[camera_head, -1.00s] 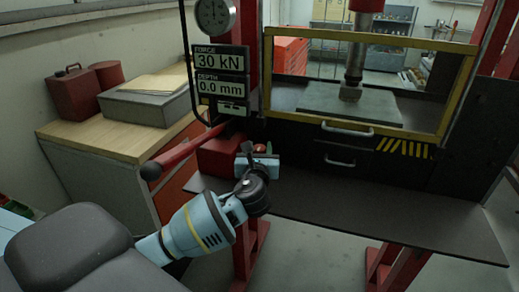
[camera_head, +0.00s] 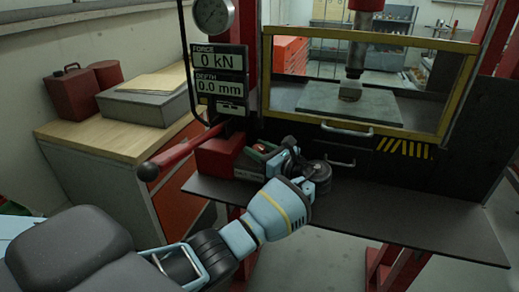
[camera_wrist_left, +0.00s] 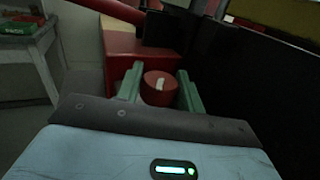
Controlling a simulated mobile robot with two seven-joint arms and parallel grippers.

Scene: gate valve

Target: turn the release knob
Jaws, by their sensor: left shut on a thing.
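The release knob (camera_wrist_left: 160,88) is a round red knob with a white mark on its face. In the wrist view it sits between the two green fingers of my left gripper (camera_wrist_left: 160,90), in front of the red pump body (camera_wrist_left: 130,45). My left gripper is shut on it. In the head view the gripper (camera_head: 258,155) is at the right side of the red pump body (camera_head: 215,155), and a little of the knob (camera_head: 259,148) shows red. My right gripper is not in view.
A red pump lever (camera_head: 178,155) sticks out to the left. The display (camera_head: 218,75) reads 0 kN and 0.0 mm, below a round gauge (camera_head: 212,15). A yellow-framed press guard (camera_head: 360,36) stands behind. The dark shelf (camera_head: 400,212) is clear on the right.

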